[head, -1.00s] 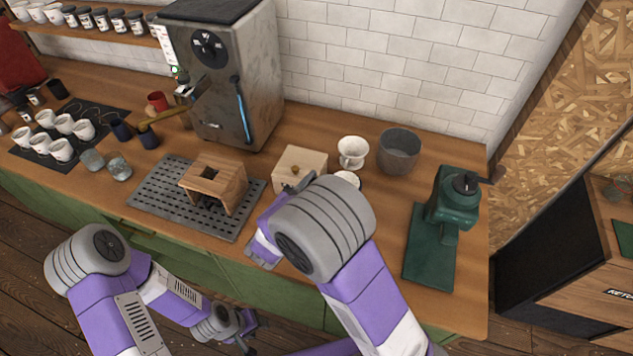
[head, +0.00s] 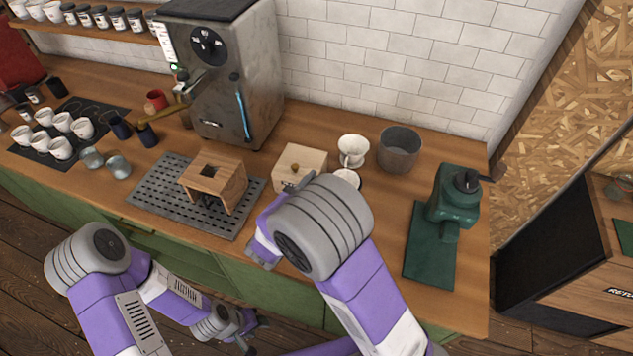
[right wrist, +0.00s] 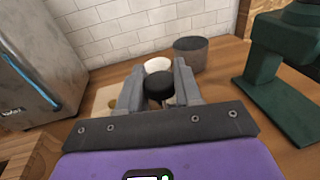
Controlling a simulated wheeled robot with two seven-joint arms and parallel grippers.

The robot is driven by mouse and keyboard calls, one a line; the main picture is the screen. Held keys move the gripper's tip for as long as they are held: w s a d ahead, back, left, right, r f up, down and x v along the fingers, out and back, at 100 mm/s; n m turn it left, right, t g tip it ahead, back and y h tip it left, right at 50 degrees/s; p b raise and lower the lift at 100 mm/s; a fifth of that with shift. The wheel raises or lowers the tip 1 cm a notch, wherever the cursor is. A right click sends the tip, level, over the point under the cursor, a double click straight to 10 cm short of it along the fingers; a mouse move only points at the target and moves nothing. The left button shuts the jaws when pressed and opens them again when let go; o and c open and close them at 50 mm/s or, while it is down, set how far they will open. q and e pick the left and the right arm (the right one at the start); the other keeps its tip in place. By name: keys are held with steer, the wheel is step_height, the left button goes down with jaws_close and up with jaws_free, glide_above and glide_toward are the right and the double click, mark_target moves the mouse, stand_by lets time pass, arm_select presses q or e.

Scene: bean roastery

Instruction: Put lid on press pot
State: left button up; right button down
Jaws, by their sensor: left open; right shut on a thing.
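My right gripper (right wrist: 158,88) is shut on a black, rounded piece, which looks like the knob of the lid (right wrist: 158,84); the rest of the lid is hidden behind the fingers. In the head view my right arm covers most of this gripper, over the counter by the pale wooden box. A small round white-topped thing (head: 347,178) stands just right of the box, partly behind my arm; I cannot tell whether it is the press pot. My left gripper (head: 250,325) is open and empty, low in front of the counter.
The pale wooden box (head: 303,160), white cup (head: 352,149) and grey canister (head: 399,150) crowd the spot. A green grinder (head: 455,205) stands to the right, a wooden stand (head: 215,180) on a drip mat to the left. The espresso machine (head: 235,80) is behind. Bare counter lies before the canister.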

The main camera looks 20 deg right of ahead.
steer(key=shift+f, duration=0.2)
stand_by(0.5)
steer(key=c, duration=0.7)
jaws_free()
steer(key=v, duration=0.7)
steer(key=shift+s+a+b, duration=0.2)
steer(key=shift+a+b, duration=0.05)
steer(key=shift+b, duration=0.1)
